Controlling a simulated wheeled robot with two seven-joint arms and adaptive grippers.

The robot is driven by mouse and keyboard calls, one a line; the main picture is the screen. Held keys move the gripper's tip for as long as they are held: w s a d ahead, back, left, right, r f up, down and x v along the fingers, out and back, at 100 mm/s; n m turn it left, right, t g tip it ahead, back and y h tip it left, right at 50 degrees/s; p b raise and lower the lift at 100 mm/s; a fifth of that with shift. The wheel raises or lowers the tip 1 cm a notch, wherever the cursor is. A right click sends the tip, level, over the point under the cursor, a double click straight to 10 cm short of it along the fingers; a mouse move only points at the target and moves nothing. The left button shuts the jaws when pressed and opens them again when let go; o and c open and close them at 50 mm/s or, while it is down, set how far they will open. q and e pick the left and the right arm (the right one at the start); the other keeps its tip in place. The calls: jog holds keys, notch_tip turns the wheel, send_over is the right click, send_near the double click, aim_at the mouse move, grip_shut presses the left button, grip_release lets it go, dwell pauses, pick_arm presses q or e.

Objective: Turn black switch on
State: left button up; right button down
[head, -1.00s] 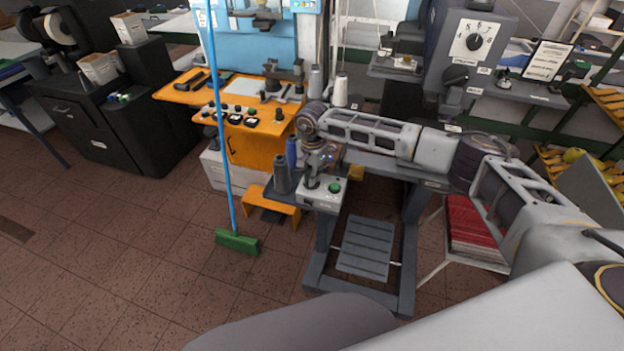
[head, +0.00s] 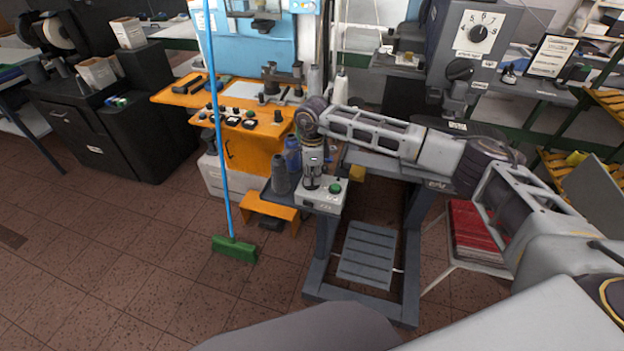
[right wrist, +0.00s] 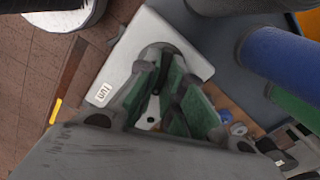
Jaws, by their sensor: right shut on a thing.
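A small light grey control box (head: 322,202) sits on the corner of the grey machine table in the head view, with a green button (head: 335,188) on top. My right gripper (head: 312,184) points straight down onto the box, left of the green button. In the right wrist view the box (right wrist: 120,58) carries a small white label (right wrist: 103,93). The green-padded fingers of my right gripper (right wrist: 168,82) are closed around the black switch (right wrist: 155,52), which they mostly hide. I cannot tell the switch's position. My left gripper is out of view.
A dark thread cone (head: 281,174) and a blue one (head: 292,155) stand close left of the gripper. A broom with a green head (head: 235,248) stands further left. An orange workbench (head: 245,140) is behind. The floor at left is open.

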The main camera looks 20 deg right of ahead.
jog(key=shift+m, duration=0.8)
jog(key=shift+m+b, duration=0.5)
jog(key=shift+m, duration=0.7)
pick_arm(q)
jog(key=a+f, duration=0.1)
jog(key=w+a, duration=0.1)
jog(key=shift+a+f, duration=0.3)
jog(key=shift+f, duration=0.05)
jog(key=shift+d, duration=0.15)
pick_arm(e)
jog(key=shift+r+m, duration=0.1)
jog(key=shift+m, duration=0.3)
jog(key=c, duration=1.5)
grip_release()
jog(key=shift+b, duration=0.3)
jog(key=shift+c, duration=0.2)
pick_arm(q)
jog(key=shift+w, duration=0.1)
pick_arm(e)
jog(key=shift+r, duration=0.1)
